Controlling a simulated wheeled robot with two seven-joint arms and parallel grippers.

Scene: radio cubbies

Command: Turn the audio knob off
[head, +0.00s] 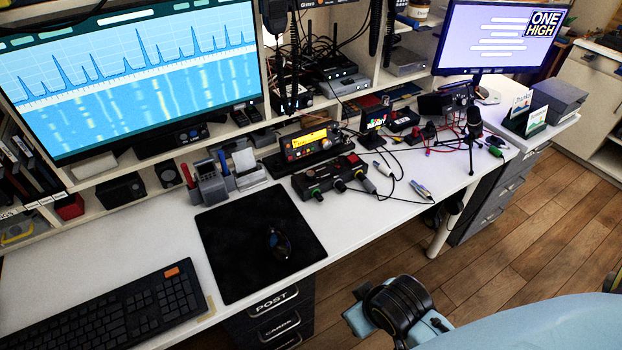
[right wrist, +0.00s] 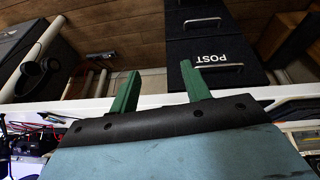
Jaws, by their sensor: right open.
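A black control box (head: 330,176) with several small knobs on its front edge sits on the white desk in the head view, in front of a radio with a lit orange display (head: 306,143). The knob labels are too small to read, so I cannot tell which is the audio knob or how it is set. My right gripper (right wrist: 160,87) shows in the right wrist view with its two green fingers spread apart and nothing between them. That view is upside down and shows the desk edge and drawers beyond the fingers. My left gripper is not in view.
A black mouse pad (head: 235,235) with a mouse (head: 279,243) lies left of the control box. A keyboard (head: 110,310) is at lower left. Loose cables (head: 395,188) and a small tripod microphone (head: 474,130) are to the right. Wooden floor (head: 500,230) lies open before the desk.

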